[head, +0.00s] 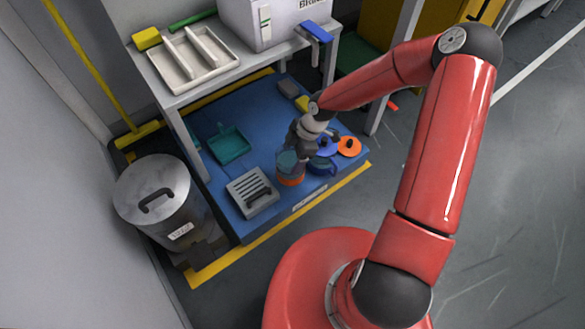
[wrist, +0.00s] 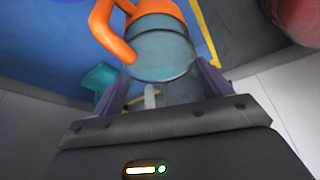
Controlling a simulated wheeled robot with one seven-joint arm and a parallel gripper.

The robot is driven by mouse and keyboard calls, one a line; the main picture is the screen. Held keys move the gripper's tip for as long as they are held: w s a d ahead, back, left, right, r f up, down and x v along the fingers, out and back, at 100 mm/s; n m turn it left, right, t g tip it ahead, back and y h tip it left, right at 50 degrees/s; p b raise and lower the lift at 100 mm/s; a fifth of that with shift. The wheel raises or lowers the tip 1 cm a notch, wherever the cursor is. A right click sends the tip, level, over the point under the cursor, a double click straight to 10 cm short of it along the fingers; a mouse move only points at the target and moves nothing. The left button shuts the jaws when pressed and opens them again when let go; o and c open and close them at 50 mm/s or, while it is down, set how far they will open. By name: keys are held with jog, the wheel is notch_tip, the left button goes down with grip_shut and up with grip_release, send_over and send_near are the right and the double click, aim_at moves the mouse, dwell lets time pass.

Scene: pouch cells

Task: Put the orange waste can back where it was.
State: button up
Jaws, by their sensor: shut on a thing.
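The orange waste can (head: 290,180) shows an orange lower band and a grey-teal upper part in the head view. It stands or hangs over the blue mat (head: 262,112), near the front edge; I cannot tell whether it touches. In the wrist view, the can (wrist: 162,55) lies between my fingers, with its orange part and orange handle (wrist: 108,30) at the far end. My gripper (head: 297,150) is shut on the can, and partly hides it in the head view.
A blue can (head: 322,166) stands close right of the held can, with an orange lid (head: 349,146) and a blue lid (head: 328,147) behind it. A grey slotted box (head: 252,192) sits to the left. A teal dustpan (head: 230,145) lies behind. A metal bin (head: 160,195) stands farther left.

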jog(key=shift+f+b, duration=0.45)
jog(key=shift+f, duration=3.1)
jog(key=shift+f, duration=0.1)
jog(key=o, duration=1.9)
